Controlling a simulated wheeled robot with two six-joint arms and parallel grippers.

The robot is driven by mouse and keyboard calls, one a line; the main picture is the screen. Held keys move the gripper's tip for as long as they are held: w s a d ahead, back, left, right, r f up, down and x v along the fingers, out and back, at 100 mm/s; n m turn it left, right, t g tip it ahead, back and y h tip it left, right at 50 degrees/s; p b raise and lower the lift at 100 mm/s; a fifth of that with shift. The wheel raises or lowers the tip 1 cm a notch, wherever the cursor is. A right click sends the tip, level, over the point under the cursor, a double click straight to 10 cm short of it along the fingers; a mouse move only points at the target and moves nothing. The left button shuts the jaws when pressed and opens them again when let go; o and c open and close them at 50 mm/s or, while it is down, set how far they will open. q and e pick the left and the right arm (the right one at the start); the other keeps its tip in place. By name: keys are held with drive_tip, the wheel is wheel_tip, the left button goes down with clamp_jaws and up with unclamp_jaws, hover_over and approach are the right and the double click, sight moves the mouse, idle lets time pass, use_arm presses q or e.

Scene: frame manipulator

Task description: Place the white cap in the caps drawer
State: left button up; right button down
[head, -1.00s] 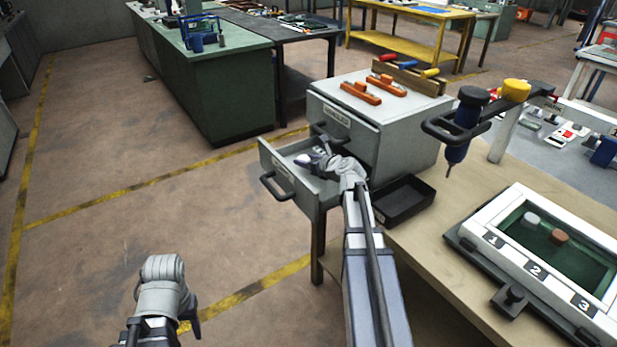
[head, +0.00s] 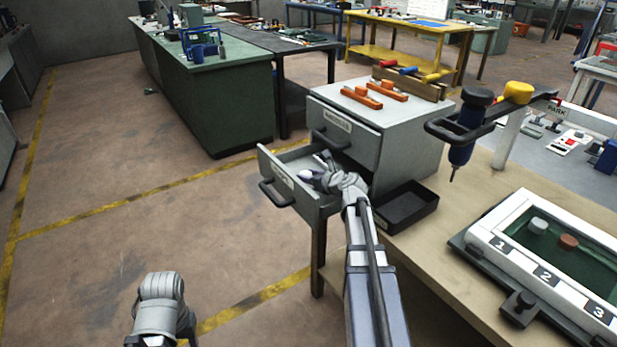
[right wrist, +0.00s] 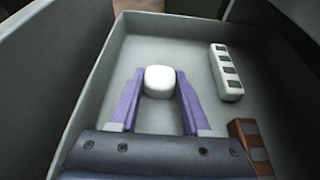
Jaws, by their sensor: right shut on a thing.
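The white cap (right wrist: 159,82) is held between the two purple fingers of my right gripper (right wrist: 157,90), shut on it in the right wrist view. In the head view, my right gripper (head: 312,176) is at the open lower drawer (head: 283,180) of the grey cabinet, over its inside. I cannot tell whether the cap touches the drawer floor. The drawer's front label is too small to read. The right wrist view shows the drawer floor (right wrist: 205,123) around the cap. My left gripper (head: 175,325) is low at the left, its fingers mostly hidden.
Inside the drawer, a white block with dark squares (right wrist: 226,72) and a brown block (right wrist: 250,145) lie to the right. The closed upper drawer (head: 345,135) is above. A black tray (head: 407,207) stands beside the cabinet. A numbered frame (head: 487,243) lies on the bench.

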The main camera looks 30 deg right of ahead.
drive_tip(key=shift+c, duration=1.8)
unclamp_jaws()
drive_tip(key=shift+s+r+p, duration=0.2)
drive_tip(key=shift+r+p, duration=0.05)
drive_tip(key=shift+p, duration=0.15)
drive_tip(key=p+v, duration=0.4)
drive_tip(key=v, duration=0.6)
drive_tip(key=shift+s+r, duration=0.15)
drive_tip(key=shift+s, duration=0.05)
drive_tip(key=shift+s+d+r, duration=0.1)
drive_tip(key=shift+s+r, duration=0.05)
drive_tip(key=shift+s, duration=0.35)
